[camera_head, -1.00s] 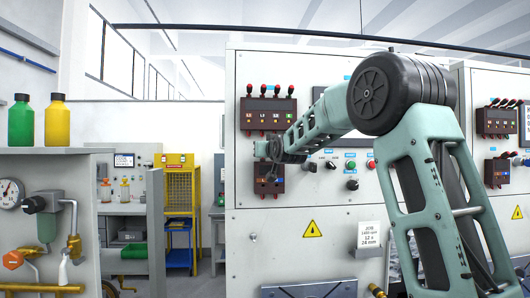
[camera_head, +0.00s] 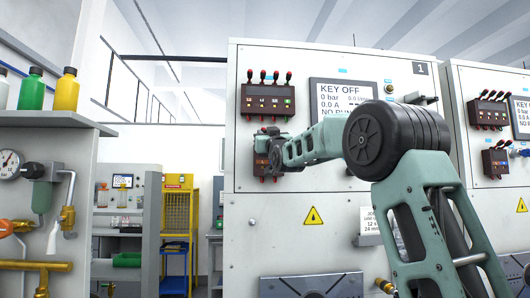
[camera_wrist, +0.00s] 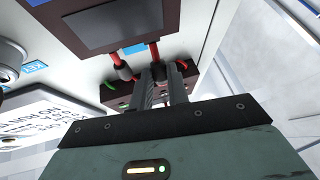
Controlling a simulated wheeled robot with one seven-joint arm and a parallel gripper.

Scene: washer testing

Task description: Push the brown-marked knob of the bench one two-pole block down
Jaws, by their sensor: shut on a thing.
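The bench one two-pole block (camera_head: 261,161) is a small dark brown box low on the left of the white panel, below a wider four-pole block (camera_head: 267,103). My gripper (camera_head: 268,140) is at its top and hides part of it. In the wrist view, the two-pole block (camera_wrist: 120,94) shows behind my fingers, with red rods and grey collars beside them. My gripper (camera_wrist: 164,72) has its fingers close together, shut on a knob at the block. The brown marking is not visible, and the held knob is mostly hidden by the fingers.
A screen (camera_head: 343,98) reading KEY OFF is right of the four-pole block. My forearm crosses in front of the panel below it. A paper card (camera_head: 367,220) and a yellow warning triangle (camera_head: 313,216) are lower down. A second bench (camera_head: 505,150) stands at the right.

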